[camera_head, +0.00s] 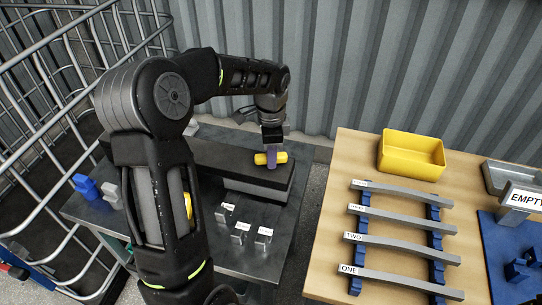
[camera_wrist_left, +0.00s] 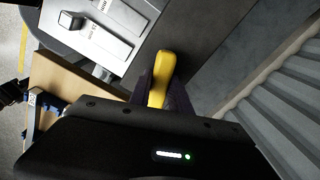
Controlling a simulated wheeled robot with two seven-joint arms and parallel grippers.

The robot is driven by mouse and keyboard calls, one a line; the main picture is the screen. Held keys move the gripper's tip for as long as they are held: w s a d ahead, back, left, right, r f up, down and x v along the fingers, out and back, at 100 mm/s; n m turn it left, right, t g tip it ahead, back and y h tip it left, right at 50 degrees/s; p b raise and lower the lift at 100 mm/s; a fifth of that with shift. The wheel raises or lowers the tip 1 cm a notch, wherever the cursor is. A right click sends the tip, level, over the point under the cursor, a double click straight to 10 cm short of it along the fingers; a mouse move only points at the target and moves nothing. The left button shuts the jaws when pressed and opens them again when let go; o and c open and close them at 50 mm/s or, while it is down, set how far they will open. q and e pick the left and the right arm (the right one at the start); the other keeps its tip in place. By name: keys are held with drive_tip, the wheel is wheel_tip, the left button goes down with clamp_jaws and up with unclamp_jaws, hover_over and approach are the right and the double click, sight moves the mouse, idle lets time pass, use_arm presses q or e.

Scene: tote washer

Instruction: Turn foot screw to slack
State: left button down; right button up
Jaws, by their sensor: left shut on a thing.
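A yellow foot screw handle (camera_head: 262,158) lies across the right end of a dark block (camera_head: 222,160) on the metal table. My left gripper (camera_head: 272,160) reaches down over the block from above, and its purple fingers are shut on the yellow handle. In the left wrist view the yellow handle (camera_wrist_left: 160,80) stands out between the dark fingers, which partly hide its near end. Whatever lies under the handle is hidden. My right gripper is not in view.
Small labelled grey blocks (camera_head: 264,238) stand on the metal table in front of the dark block. A wooden table (camera_head: 330,230) at right carries a yellow bin (camera_head: 412,155) and several labelled grey bars (camera_head: 400,243). A wire cage (camera_head: 50,90) is at left, a corrugated wall (camera_head: 400,60) behind.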

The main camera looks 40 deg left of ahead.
use_arm(q)
drive_tip(key=n, duration=0.3)
drive_tip(key=shift+n+b, duration=0.3)
drive_tip(key=shift+n, duration=0.1)
drive_tip(key=n, duration=0.3)
drive_tip(key=shift+n, duration=0.3)
drive_tip(key=n, duration=0.6)
drive_tip(key=shift+b, duration=0.4)
drive_tip(key=c, duration=1.2)
unclamp_jaws()
drive_tip(key=shift+r, duration=0.1)
